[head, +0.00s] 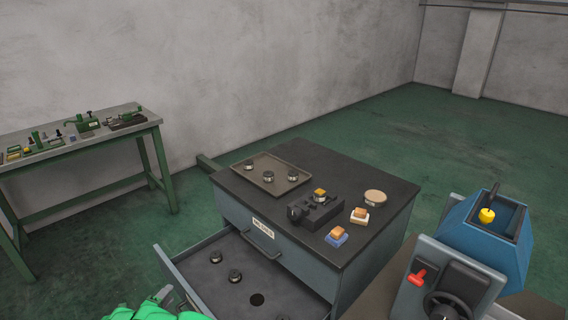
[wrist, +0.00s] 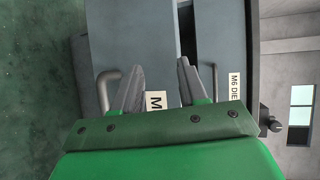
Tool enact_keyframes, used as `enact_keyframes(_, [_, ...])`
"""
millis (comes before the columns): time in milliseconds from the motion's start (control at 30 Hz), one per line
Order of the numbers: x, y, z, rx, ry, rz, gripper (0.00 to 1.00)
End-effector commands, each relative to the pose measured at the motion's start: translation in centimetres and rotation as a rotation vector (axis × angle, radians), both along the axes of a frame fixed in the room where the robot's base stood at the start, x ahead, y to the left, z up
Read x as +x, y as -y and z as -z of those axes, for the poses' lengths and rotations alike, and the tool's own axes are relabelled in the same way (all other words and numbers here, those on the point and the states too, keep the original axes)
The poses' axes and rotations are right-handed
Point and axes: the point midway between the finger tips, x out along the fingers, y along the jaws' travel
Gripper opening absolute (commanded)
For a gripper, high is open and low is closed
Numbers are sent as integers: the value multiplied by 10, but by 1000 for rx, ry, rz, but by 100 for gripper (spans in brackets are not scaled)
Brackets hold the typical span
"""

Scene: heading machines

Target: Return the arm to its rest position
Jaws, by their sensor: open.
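My gripper (wrist: 165,88) shows in the wrist view with its two grey fingers spread apart and nothing between them. Beyond the fingers are the grey drawer fronts of the cabinet, with a bar handle (wrist: 107,88) and a label reading "M6 DIE" (wrist: 235,88). In the head view, green parts of my arm show at the bottom edge left of centre, beside the open drawer (head: 195,240). The fingertips are hard to make out there.
A blue machine (head: 485,245) stands at right. A workbench (head: 75,143) stands at left. Green floor lies between bench and cabinet.

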Motion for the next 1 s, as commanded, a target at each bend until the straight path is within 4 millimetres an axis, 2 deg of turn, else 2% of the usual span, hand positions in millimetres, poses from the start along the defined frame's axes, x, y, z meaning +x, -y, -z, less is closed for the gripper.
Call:
enact_keyframes(33, [15, -2, -15, 5, -5, -18, 42])
enact_keyframes(100, [31, -4, -32, 1, -11, -47, 42])
enact_keyframes(367, [81, -6, -88, -25, -49, -157, 42])
enact_keyframes(500, [106, -3, -124, -43, -68, -218, 42])
enact_keyframes(800, [147, 17, -197, -110, -115, -353, 42])
enact_keyframes(1000, [163, 39, -239, -165, -157, -442, 42])
